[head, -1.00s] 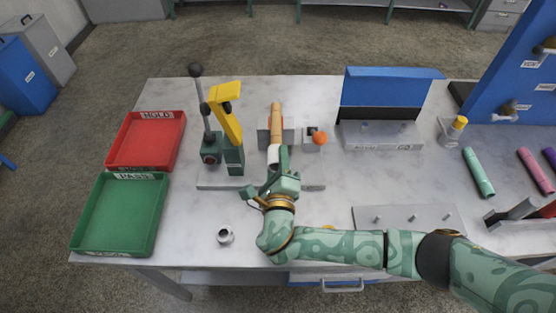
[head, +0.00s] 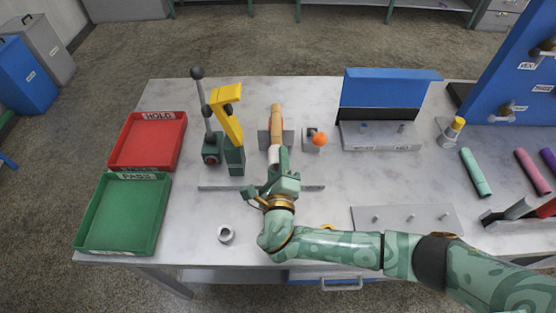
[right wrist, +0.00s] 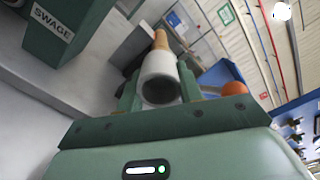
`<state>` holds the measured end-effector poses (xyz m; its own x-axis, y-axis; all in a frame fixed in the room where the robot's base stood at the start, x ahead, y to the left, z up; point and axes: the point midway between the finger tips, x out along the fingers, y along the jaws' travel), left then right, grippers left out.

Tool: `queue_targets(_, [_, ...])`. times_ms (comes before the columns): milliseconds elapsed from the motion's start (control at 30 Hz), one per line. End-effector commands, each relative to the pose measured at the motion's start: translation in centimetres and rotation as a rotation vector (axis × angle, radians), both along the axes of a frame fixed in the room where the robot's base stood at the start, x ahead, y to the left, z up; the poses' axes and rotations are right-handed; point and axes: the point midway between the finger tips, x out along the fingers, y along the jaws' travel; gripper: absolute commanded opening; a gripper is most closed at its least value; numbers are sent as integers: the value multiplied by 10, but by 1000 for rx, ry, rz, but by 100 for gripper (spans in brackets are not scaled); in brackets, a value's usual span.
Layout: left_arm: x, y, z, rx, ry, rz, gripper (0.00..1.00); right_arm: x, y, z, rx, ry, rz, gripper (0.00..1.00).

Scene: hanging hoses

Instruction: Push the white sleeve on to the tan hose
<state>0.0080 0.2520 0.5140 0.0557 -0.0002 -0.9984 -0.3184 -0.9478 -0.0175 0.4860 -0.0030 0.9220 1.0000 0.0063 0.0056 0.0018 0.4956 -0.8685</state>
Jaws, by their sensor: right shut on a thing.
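The tan hose (head: 275,118) is held at a grey clamp block in the middle of the bench and points toward me. The white sleeve (head: 273,156) is at its near end, in line with it. My right gripper (head: 280,163) is shut on the sleeve. In the right wrist view the white sleeve (right wrist: 160,72) sits between the fingers, its dark open end facing the camera. The tan hose (right wrist: 161,40) shows directly beyond its far rim. How far the hose reaches inside is hidden. My left gripper is not in view.
A swage press with a yellow arm (head: 229,120) stands close left of the hose. An orange ball (head: 320,139) on a block is close right. A red tray (head: 147,145) and a green tray (head: 122,215) lie at the left. A loose metal ring (head: 226,234) lies near the front edge.

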Motion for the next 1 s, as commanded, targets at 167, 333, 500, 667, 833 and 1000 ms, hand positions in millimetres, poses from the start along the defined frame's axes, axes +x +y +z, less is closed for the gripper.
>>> queue_targets(167, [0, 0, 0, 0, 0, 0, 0, 5, -2, 7, -1, -17, -8, 14])
queue_targets(333, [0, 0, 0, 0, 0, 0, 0, 5, -2, 7, -1, -17, -8, 14])
queue_targets(500, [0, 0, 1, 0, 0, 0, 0, 8, -2, 7, -2, -18, -8, 14])
queue_targets(667, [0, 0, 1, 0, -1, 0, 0, 11, -2, 7, -1, -18, -7, 14])
queue_targets(833, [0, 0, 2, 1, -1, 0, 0, 14, -2, 7, -2, -18, -8, 14])
queue_targets(1000, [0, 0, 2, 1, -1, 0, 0, 14, -2, 6, -3, -18, -8, 14])
